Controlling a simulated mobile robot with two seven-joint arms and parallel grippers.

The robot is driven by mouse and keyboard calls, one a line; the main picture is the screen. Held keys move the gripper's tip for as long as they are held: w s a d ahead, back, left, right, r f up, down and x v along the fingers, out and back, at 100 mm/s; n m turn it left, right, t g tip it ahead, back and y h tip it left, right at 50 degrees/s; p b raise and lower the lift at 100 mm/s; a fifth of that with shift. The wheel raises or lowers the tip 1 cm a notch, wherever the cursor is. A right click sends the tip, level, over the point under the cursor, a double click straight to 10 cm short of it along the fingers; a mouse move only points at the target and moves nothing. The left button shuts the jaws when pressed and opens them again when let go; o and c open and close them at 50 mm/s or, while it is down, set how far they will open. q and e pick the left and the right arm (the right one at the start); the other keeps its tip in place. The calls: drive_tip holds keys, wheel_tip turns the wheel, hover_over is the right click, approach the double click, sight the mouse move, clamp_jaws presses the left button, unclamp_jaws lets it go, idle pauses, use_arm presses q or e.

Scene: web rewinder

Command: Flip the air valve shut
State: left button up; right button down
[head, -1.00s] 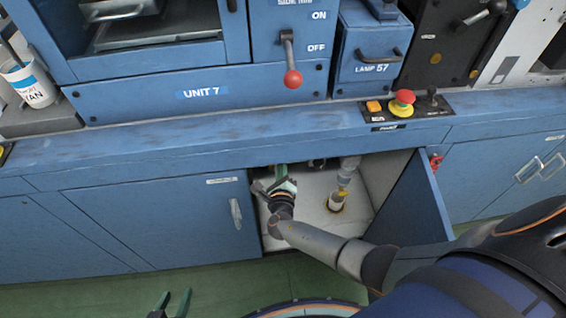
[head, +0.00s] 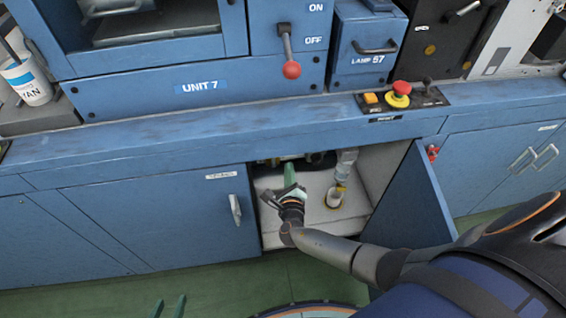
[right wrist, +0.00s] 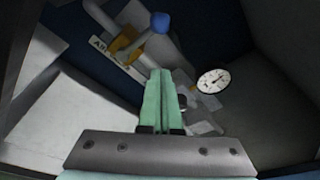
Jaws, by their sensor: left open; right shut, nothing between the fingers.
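The air valve (right wrist: 126,44) shows in the right wrist view as a brass-yellow body on a pale pipe. Its lever ends in a blue knob (right wrist: 160,22), beside a white label (right wrist: 100,44) that is only partly readable. My right gripper (head: 288,168) is inside the open cabinet, its green fingers shut and empty. In the right wrist view the fingertips (right wrist: 164,72) appear below the blue knob, apart from it in the picture. In the head view the valve is mostly hidden under the ledge. My left gripper (head: 170,304) is open at the bottom edge, far from the cabinet.
The cabinet door (head: 412,205) stands open on the right. A clear filter bowl (head: 343,172) hangs inside on the right. A round gauge (right wrist: 213,80) is right of my fingertips. The blue ledge (head: 250,140) runs above the opening.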

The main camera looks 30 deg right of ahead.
drive_tip(key=p+v, duration=0.1)
drive_tip(key=v, duration=0.5)
drive_tip(key=shift+s, duration=0.2)
